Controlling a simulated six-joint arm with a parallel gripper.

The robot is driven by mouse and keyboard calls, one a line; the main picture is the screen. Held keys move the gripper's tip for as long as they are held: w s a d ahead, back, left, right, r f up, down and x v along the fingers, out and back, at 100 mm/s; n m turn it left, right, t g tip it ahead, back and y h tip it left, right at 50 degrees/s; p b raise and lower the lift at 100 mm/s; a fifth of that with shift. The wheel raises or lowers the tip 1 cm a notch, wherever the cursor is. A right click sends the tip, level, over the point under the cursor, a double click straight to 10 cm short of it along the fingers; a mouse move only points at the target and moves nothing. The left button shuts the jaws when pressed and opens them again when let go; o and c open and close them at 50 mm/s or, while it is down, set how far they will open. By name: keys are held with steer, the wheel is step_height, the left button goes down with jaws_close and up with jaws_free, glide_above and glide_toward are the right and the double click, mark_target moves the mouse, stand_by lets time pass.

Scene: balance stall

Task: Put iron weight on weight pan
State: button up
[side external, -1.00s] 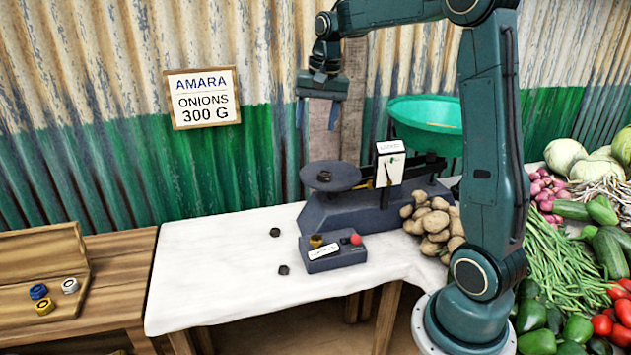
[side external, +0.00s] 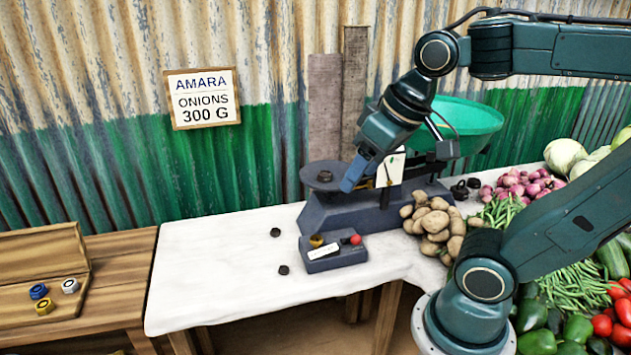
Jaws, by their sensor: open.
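A dark grey weight pan (side external: 311,182) sits on the left end of a blue-grey balance (side external: 350,213). One small dark iron weight (side external: 325,175) stands on the pan. Two more small dark weights lie apart on the white cloth, one farther back (side external: 275,232) and one nearer the front (side external: 284,270). My gripper (side external: 348,186) is open and tilted down to the left, in front of the balance at the pan's right edge in the picture. Its fingertips are seen edge-on, and I cannot tell whether they touch the pan. Nothing shows between them.
A green bowl (side external: 470,118) sits on the balance's right. A small block with a red knob (side external: 355,240) stands in front. Potatoes (side external: 432,222) and other vegetables crowd the right. Two dark pieces (side external: 465,187) lie by the onions. The cloth's left side (side external: 210,265) is clear.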

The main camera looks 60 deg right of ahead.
steer(key=s+f, duration=0.1)
steer(key=s+a+f+n, duration=0.1)
steer(key=s, duration=0.1)
steer(key=shift+s, duration=0.1)
